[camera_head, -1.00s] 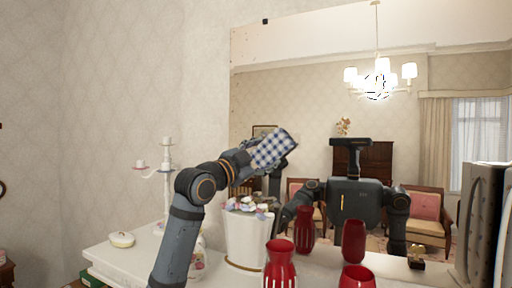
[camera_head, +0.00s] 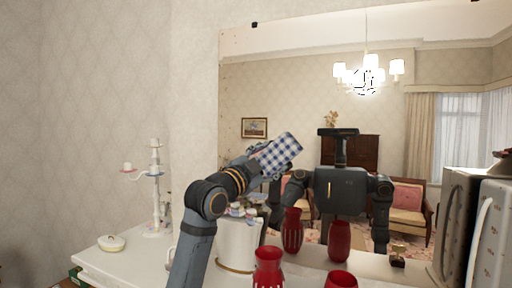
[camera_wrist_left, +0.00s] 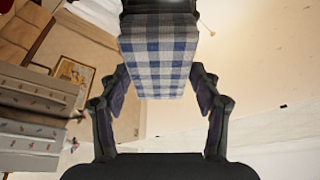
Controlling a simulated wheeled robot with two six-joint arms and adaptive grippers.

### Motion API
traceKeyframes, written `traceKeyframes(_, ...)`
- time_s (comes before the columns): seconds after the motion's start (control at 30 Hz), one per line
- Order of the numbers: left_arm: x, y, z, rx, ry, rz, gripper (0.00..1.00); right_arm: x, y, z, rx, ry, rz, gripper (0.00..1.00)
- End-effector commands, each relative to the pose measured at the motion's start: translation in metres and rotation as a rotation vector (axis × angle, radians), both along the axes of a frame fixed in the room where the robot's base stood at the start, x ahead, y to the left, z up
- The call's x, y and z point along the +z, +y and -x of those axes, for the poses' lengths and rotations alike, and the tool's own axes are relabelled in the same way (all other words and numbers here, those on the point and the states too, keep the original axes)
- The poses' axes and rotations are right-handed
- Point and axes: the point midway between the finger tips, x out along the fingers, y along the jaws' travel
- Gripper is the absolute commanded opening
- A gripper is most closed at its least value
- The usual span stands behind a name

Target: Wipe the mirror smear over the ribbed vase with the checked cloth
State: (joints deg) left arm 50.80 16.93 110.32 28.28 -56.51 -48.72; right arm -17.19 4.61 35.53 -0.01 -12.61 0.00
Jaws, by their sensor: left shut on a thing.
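My left gripper (camera_head: 254,164) is shut on the blue-and-white checked cloth (camera_head: 279,154), held up in front of the mirror (camera_head: 290,95). The left wrist view also shows the cloth (camera_wrist_left: 158,62) sticking out beyond the jaws. I cannot tell whether it touches the glass. A red vase (camera_head: 268,270) with pale vertical streaks stands in front of the mirror, below and right of my left arm. A second red vase (camera_head: 341,281) is cut off at the bottom edge. Both reflect in the glass. I cannot make out a smear for certain. My right gripper is not directly in view.
A white pot (camera_head: 236,248) with a gold band stands close behind my left arm. A white candlestick (camera_head: 155,195) and a small lidded dish (camera_head: 111,242) are on the white shelf (camera_head: 130,262) at left. A patterned white object (camera_head: 494,235) stands at far right.

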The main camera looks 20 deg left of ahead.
Motion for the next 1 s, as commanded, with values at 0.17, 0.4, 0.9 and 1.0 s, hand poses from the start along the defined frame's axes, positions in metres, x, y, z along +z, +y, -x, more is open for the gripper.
traceKeyframes(0.17, 0.004, -0.019, -0.001, -0.003, 0.001, 0.004, 0.38, 0.018, 0.003, 0.001, -0.001, 0.000, -0.004, 0.40)
traceKeyframes(0.4, 0.001, -0.025, -0.001, 0.003, 0.000, 0.003, 0.38, 0.020, 0.003, 0.001, -0.001, 0.000, -0.003, 0.40)
traceKeyframes(0.9, 0.003, -0.062, -0.003, 0.003, -0.001, 0.009, 0.38, 0.036, 0.001, 0.001, 0.000, 0.000, -0.001, 0.40)
traceKeyframes(1.0, 0.002, -0.063, -0.003, 0.005, -0.001, 0.007, 0.38, 0.035, -0.001, 0.001, 0.001, 0.000, 0.002, 0.40)
